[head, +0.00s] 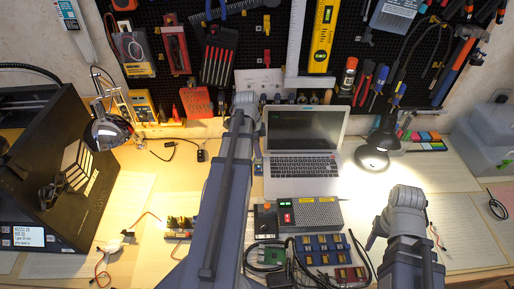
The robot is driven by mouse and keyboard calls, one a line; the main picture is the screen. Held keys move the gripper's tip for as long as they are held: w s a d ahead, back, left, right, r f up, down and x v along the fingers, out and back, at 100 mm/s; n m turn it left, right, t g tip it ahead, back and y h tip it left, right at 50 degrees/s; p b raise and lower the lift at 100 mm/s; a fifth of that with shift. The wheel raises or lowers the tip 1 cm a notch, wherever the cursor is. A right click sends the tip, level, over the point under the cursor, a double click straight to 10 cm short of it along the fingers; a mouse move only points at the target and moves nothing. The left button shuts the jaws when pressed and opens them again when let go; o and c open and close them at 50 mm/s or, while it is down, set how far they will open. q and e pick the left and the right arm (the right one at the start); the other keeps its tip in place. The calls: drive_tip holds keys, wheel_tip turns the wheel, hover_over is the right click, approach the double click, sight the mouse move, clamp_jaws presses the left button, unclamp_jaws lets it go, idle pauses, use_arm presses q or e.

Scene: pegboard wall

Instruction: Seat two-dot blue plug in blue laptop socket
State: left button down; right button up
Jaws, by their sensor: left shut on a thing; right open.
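The open silver laptop (305,187) stands on the bench at centre, its screen dark. My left arm reaches up from the bottom to the laptop's left side. My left gripper (257,152) is mostly hidden behind its own wrist. It is shut on a small blue piece (258,169), which looks like the plug, beside the laptop's left edge. Its dots and the blue socket are too small or hidden to make out, so I cannot tell whether plug and socket touch. My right gripper (373,238) is open and appears empty, right of the power box, largely hidden by its wrist.
A grey power box (318,214) with cables and blue modules (322,248) stands in front of the laptop. A black lamp (373,158) is at its right, a black machine (60,170) at far left. Tools hang on the pegboard behind. The bench's right side is fairly clear.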

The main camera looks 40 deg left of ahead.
use_arm(q)
drive_tip(key=shift+w+d+f, duration=0.1)
drive_tip(key=shift+d+f, duration=0.05)
drive_tip(key=shift+f+b, duration=0.55)
drive_tip(key=shift+b, duration=0.2)
drive_tip(key=b, duration=0.4)
hover_over(258, 171)
wheel_tip(258, 171, down, 4)
drive_tip(key=shift+f, duration=0.1)
use_arm(e)
wheel_tip(258, 171, down, 6)
drive_tip(key=shift+r, duration=0.25)
use_arm(q)
drive_tip(key=shift+f+b, duration=0.9)
drive_tip(key=shift+b, duration=0.05)
use_arm(e)
drive_tip(key=shift+f, duration=0.95)
use_arm(q)
drive_tip(key=c, duration=0.8)
unclamp_jaws()
drive_tip(key=shift+o, duration=0.2)
drive_tip(key=shift+r, duration=0.1)
use_arm(e)
drive_tip(key=shift+r, duration=0.1)
use_arm(q)
drive_tip(key=shift+r+p, duration=2.5)
drive_tip(key=shift+p, duration=0.1)
use_arm(e)
wheel_tip(258, 171, up, 5)
drive_tip(key=shift+f, duration=0.1)
